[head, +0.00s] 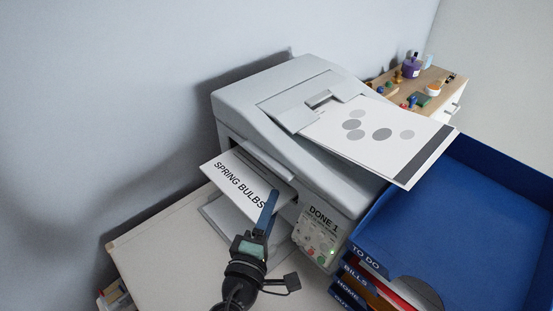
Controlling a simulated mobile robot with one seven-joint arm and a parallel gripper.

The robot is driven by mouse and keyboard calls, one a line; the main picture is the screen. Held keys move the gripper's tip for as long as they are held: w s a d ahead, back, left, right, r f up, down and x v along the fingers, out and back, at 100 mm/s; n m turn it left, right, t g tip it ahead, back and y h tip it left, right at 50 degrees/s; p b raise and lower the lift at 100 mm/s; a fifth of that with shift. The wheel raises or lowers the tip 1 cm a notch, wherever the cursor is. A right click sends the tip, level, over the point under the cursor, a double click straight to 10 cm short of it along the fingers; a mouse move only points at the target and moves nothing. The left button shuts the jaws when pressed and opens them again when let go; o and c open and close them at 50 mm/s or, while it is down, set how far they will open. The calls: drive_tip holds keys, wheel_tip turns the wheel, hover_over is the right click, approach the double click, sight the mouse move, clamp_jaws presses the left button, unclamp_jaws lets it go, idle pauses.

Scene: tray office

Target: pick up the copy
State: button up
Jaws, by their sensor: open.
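A white sheet printed "SPRING BULBS" (232,178) sticks out of the side slot of a grey printer (262,112), its outer part over the lower output tray (222,214). This appears to be the copy. My gripper (270,202) is at the sheet's near right corner, by the end of the word "BULBS", and covers part of that edge. It is open; whether the sheet lies between its fingers cannot be told from this angle. A second sheet with grey ovals and a dark band (372,150) lies on top of the printer.
A panel reading "DONE 1" (322,220) faces forward beside my gripper. Blue stacked trays (470,215) with labels such as "TO DO" and "BILLS" stand close at right. A wooden cabinet (428,84) holds small items behind. The pale tabletop at left (165,245) is clear.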

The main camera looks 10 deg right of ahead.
drive_tip(key=shift+w+d, duration=0.15)
drive_tip(key=shift+w, duration=0.15)
clamp_jaws()
drive_tip(key=shift+r, duration=0.1)
